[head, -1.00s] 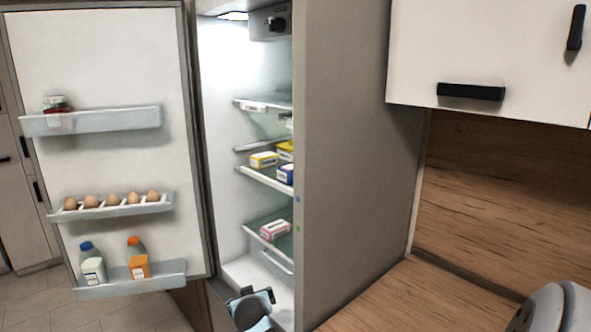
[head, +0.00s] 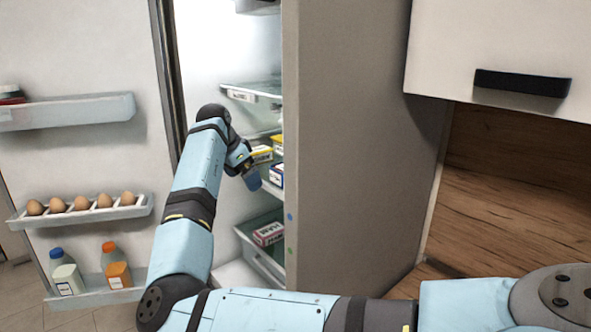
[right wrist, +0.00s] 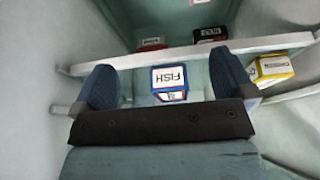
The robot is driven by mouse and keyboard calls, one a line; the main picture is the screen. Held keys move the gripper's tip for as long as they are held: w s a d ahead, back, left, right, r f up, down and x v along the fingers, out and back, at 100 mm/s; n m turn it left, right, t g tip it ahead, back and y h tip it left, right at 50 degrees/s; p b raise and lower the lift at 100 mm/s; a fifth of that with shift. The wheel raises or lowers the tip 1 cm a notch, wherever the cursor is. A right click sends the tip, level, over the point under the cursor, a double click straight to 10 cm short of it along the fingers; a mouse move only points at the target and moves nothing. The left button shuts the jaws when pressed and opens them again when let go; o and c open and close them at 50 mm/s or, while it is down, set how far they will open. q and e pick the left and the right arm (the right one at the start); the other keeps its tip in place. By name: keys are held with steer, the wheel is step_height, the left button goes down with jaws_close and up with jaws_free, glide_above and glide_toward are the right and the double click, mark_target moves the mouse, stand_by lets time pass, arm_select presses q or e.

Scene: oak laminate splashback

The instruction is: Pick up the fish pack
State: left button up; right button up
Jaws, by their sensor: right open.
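The fish pack (right wrist: 170,77) is a small white and blue box with red edging, its FISH label upside down in the right wrist view. It appears between the two fingers of my right gripper (right wrist: 166,70), which is open and not closed on it. In the head view my right gripper (head: 251,172) reaches into the open fridge at the middle shelf. A blue and white box there (head: 277,175), just right of the fingers, looks like the fish pack. My left gripper is out of view.
A yellow pack (head: 262,153) stands close beside the gripper, and a red and white pack (head: 268,234) lies on a lower level. The fridge side wall (head: 340,150) bounds the right. The open door's egg rack (head: 80,210) is at left.

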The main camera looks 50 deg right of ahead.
mark_target(280, 169)
steer(key=d+p, duration=0.1)
steer(key=d, duration=0.2)
steer(key=s+d+p, duration=0.1)
steer(key=d, duration=0.7)
steer(key=shift+s+r+p, duration=0.2)
steer(key=shift+s+p, duration=0.05)
steer(key=shift+p, duration=0.15)
steer(key=p+x, duration=0.1)
steer(key=x, duration=0.1)
steer(key=shift+d+f, duration=0.1)
steer(key=shift+f, duration=0.55)
steer(key=shift+c, duration=0.5)
steer(key=c, duration=1.1)
